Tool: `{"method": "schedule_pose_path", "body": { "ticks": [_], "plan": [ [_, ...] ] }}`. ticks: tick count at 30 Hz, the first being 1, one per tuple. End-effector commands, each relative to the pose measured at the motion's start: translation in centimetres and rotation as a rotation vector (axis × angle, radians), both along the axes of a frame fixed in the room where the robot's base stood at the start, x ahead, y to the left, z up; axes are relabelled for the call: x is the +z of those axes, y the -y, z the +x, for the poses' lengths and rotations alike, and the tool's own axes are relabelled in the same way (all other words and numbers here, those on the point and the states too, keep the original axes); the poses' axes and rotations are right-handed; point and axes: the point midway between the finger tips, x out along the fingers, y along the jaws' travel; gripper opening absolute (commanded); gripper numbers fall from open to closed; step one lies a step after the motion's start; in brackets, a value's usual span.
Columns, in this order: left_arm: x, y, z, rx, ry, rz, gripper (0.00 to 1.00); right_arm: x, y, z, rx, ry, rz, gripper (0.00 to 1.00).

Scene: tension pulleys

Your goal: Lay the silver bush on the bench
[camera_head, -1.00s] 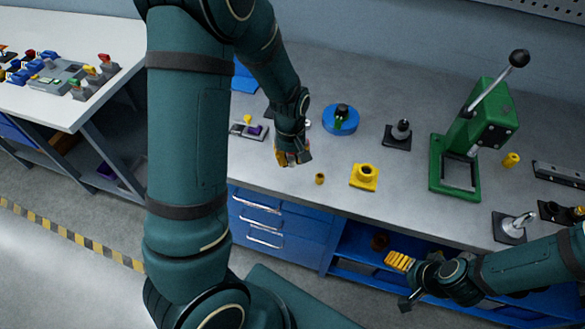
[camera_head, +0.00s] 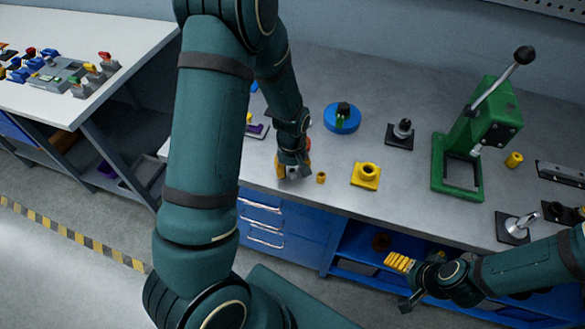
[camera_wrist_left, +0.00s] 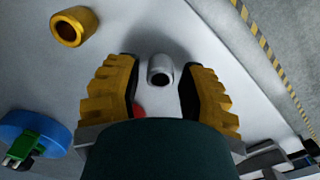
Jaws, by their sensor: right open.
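The silver bush (camera_wrist_left: 160,70) is a short hollow cylinder between the fingers of my left gripper (camera_wrist_left: 160,88) in the left wrist view, its hole facing the camera. The fingers are apart, with a gap on each side of the bush. In the head view my left gripper (camera_head: 293,172) is low over the front edge of the grey bench (camera_head: 300,95), and a bit of silver shows between its fingers. I cannot tell whether the bush rests on the bench. My right gripper (camera_head: 403,283) is open and empty in front of the bench's lower shelf.
A small yellow bush (camera_head: 321,177) stands just right of my left gripper, then a yellow flanged block (camera_head: 365,176). A blue disc with a green part (camera_head: 342,118) lies behind. A green press (camera_head: 475,135) stands at the right. A red thing (camera_wrist_left: 138,110) shows beside the left fingers.

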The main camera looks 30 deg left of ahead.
Motion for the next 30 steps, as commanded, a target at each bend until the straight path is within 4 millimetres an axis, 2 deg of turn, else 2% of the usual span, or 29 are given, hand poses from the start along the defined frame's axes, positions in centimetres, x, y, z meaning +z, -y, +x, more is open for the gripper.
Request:
{"method": "schedule_pose_path", "body": {
  "ticks": [9, 13, 17, 24, 30],
  "plan": [
    [0.1, 0.0, 0.0, 0.000, 0.000, 0.000, 0.43, 0.1, 0.0, 0.0, 0.000, 0.001, 0.000, 0.80],
    [1.0, 0.0, 0.1, -0.001, 0.003, 0.000, 0.43, 0.5, 0.0, 0.0, 0.000, 0.001, 0.001, 0.80],
    [3.2, -0.1, 0.1, 0.000, 0.005, 0.001, 0.43, 0.8, 0.0, 0.0, 0.000, 0.001, 0.001, 0.80],
    [8.3, -0.1, 0.1, -0.002, 0.006, 0.000, 0.43, 1.6, 0.1, 0.0, 0.000, 0.001, 0.003, 0.80],
    [11.2, -0.2, 0.1, 0.000, 0.002, -0.001, 0.43, 2.0, 0.1, 0.0, 0.001, 0.001, 0.004, 0.80]
  ]
}}
